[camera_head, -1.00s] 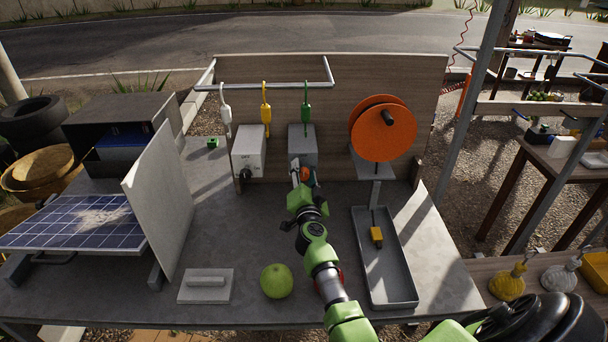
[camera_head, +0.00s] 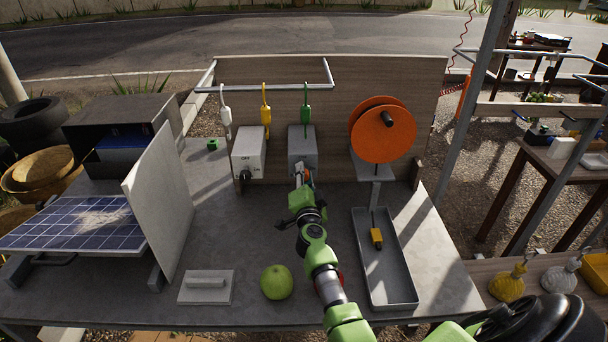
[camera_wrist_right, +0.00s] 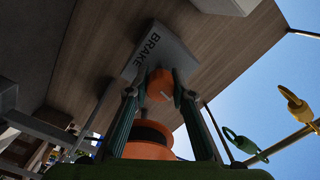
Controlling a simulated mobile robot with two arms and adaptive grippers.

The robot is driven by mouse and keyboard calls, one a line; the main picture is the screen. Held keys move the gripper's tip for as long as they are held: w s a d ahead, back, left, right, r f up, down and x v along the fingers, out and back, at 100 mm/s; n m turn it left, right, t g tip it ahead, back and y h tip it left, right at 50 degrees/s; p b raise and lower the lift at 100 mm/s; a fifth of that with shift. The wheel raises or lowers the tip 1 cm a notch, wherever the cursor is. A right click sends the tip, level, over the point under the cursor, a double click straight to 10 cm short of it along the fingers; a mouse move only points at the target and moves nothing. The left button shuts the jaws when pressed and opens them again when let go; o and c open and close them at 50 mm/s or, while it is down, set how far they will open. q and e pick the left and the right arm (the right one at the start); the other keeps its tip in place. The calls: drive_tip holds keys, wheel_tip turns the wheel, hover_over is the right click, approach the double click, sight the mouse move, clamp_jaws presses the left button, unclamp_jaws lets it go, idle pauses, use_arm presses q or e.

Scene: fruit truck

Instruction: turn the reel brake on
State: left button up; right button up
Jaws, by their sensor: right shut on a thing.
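The grey brake box (camera_head: 303,140) is fixed to the wooden back panel, left of the orange reel (camera_head: 384,140). In the right wrist view the box (camera_wrist_right: 168,47) bears the word BRAKE, and an orange knob (camera_wrist_right: 160,84) projects from it. My right gripper (camera_head: 303,178) is in front of the box. In the wrist view its fingers (camera_wrist_right: 160,92) are shut on the knob, one on each side. In the head view the arm and fingers mostly hide the knob. My left gripper is out of view.
A white switch box (camera_head: 249,150) stands left of the brake box. Hooks hang from a rail above. A grey tray (camera_head: 411,285) holds a yellow piece (camera_head: 377,237).

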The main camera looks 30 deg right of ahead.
drive_tip(key=m, duration=0.3)
drive_tip(key=shift+f+m, duration=0.1)
drive_tip(key=shift+m, duration=0.2)
drive_tip(key=m+b, duration=0.1)
drive_tip(key=m, duration=0.2)
drive_tip(key=shift+m, duration=0.4)
drive_tip(key=m+b, duration=0.1)
drive_tip(key=m, duration=0.5)
drive_tip(key=shift+m, duration=0.4)
drive_tip(key=o, duration=1.1)
drive_tip(key=shift+o, duration=0.2)
